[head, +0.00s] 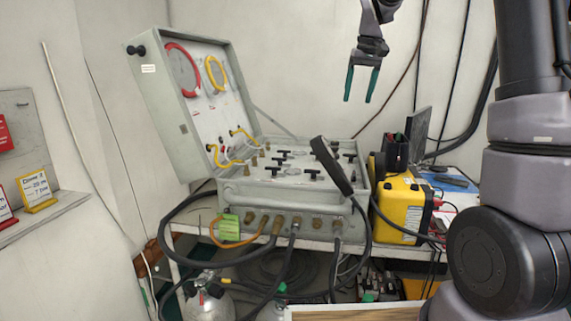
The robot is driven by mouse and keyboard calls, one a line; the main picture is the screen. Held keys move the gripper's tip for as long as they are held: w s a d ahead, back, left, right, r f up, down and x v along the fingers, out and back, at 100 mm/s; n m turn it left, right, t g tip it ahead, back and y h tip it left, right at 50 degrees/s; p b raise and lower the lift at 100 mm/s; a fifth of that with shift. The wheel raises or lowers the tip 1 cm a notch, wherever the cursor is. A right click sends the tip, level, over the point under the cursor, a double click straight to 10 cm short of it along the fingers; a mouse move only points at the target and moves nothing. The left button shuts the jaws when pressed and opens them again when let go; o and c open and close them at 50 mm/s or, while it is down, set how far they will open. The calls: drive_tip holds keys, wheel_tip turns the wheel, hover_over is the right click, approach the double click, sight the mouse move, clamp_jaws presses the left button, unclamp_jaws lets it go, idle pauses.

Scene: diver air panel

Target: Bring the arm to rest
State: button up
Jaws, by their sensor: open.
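My gripper (360,84) hangs in the air in the upper middle of the head view, pointing down. Its two green fingers are apart and nothing is between them. It is above the right part of the grey air panel case (290,192) and touches nothing that I can see. Part of my arm fills the right side of the view. The link between that part and the gripper runs out of the top of the picture.
The case's open lid (190,115) leans up at the left. A black handset (332,165) stands tilted on the panel. A yellow box (405,207) stands to its right. Hoses hang in front; gas cylinders (208,303) are below. Air around the gripper is free.

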drive_tip(key=s+d+r+m+t, duration=0.1)
drive_tip(key=s+r, duration=0.1)
drive_tip(key=s, duration=0.5)
drive_tip(key=s+d+r+m+t, duration=0.1)
drive_tip(key=s+r, duration=0.2)
drive_tip(key=s, duration=0.5)
drive_tip(key=s+f+m+t+y, duration=0.1)
drive_tip(key=s+f+m+t, duration=0.1)
drive_tip(key=s, duration=1.3)
wheel_tip(320, 180, down, 3)
drive_tip(key=shift+d+r+m+t, duration=0.1)
drive_tip(key=shift+d+m+t, duration=0.3)
drive_tip(key=shift+m, duration=0.1)
